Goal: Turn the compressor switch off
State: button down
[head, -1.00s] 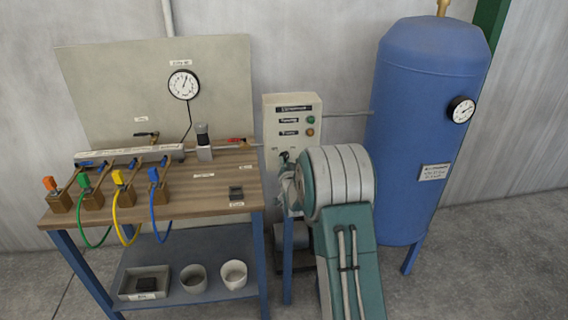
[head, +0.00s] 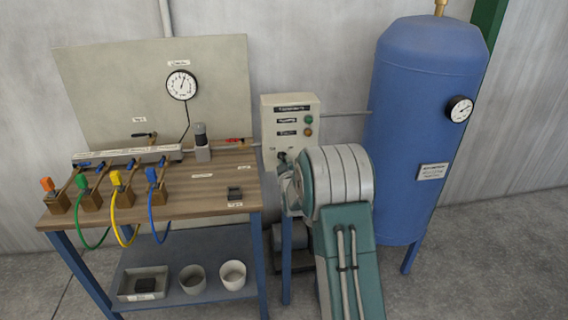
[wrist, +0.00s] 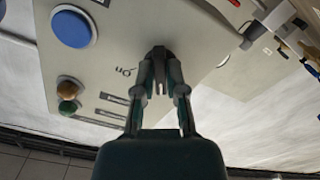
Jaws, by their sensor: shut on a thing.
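The compressor switch (head: 282,156) is a small dark lever on the lower front of the pale grey control box (head: 271,128), behind the workbench's right end. My gripper (head: 287,172) is at the switch, and its fingers partly hide the lever in the head view. In the wrist view my gripper (wrist: 160,82) has both fingers closed around the dark switch lever (wrist: 159,54), against the box face. The lever's exact position is hard to make out.
Green (head: 310,119) and orange (head: 308,132) lamps sit on the box. A blue air tank (head: 410,140) stands to the right. The workbench (head: 215,185) with hoses and valves is to the left. The wrist view shows a blue disc (wrist: 73,28) on the box face.

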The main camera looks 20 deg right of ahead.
jog(key=shift+w+a+r+n, duration=0.1)
jog(key=shift+r+n, duration=0.05)
jog(key=shift+n, duration=0.5)
jog(key=shift+w+r+n, duration=0.1)
jog(key=shift+r+n, duration=0.05)
jog(key=shift+n, duration=0.5)
jog(key=c, duration=0.7)
grip_release()
jog(key=shift+a+f, duration=0.1)
jog(key=shift+s, duration=0.1)
jog(key=shift+s+f, duration=0.1)
jog(key=shift+s, duration=0.3)
jog(key=v, duration=1.1)
